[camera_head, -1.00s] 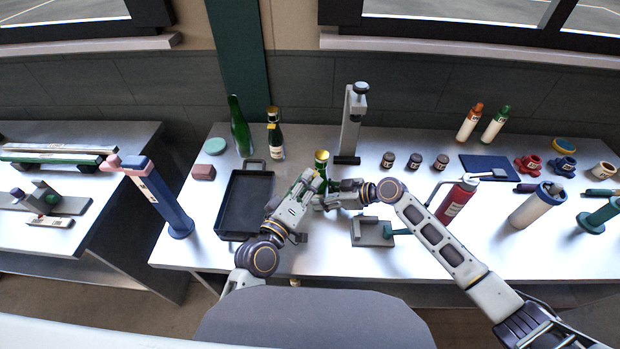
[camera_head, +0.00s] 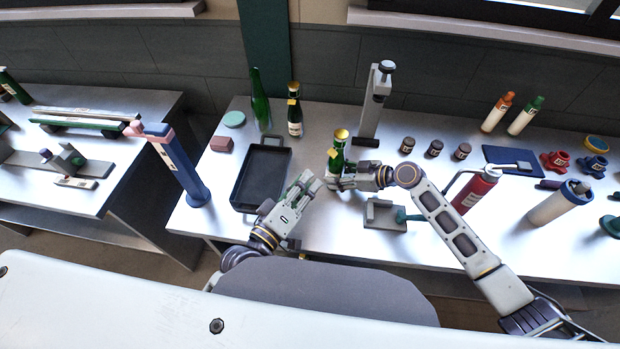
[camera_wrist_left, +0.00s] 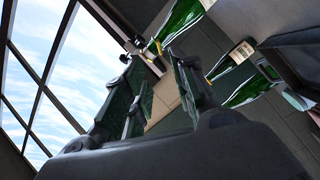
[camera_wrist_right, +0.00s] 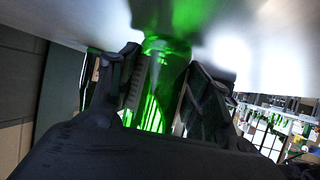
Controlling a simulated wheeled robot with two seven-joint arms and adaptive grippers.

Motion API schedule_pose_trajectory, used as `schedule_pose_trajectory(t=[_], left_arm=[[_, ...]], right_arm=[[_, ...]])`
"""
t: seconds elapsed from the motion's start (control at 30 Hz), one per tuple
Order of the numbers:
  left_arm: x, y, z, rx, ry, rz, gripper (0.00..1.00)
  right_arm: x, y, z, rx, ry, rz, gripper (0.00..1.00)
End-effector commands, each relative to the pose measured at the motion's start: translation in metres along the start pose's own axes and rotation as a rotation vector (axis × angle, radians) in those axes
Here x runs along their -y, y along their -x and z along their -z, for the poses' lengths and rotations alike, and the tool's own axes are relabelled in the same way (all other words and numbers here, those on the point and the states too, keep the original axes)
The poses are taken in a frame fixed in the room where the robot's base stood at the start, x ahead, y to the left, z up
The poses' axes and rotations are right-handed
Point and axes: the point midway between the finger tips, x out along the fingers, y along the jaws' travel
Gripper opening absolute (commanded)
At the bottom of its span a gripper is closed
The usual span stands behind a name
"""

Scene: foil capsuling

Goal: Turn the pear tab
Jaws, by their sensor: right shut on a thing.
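A green bottle (camera_head: 338,158) with a gold foil top (camera_head: 341,135) stands upright at the middle of the table. My right gripper (camera_head: 335,181) is shut around its lower body; the green glass (camera_wrist_right: 158,92) shows between the fingers in the right wrist view. My left gripper (camera_head: 308,182) is open and empty, left of the bottle and apart from it. Its fingers (camera_wrist_left: 160,85) show a clear gap in the left wrist view. I cannot make out a pear mark or tab at this size.
A black tray (camera_head: 236,200) lies left of my left gripper. Two bottles (camera_head: 261,100) (camera_head: 295,112) stand behind it. A grey press stand (camera_head: 372,108) rises behind the held bottle. A grey block fixture (camera_head: 384,218) and a red cylinder (camera_head: 474,190) are to the right.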

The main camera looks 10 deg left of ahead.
Motion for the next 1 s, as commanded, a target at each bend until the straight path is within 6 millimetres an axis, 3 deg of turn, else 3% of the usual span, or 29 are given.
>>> schedule_pose_trajectory(t=[0.3, 1.0], left_arm=[[0.0, 0.007, 0.0, 0.001, 0.001, 0.0, 0.27], [0.006, 0.001, 0.011, 0.069, 0.003, 0.012, 0.27]], right_arm=[[0.0, 0.0, -0.001, 0.001, -0.001, 0.001, 0.15], [0.0, 0.0, -0.001, 0.001, -0.001, 0.001, 0.15]])
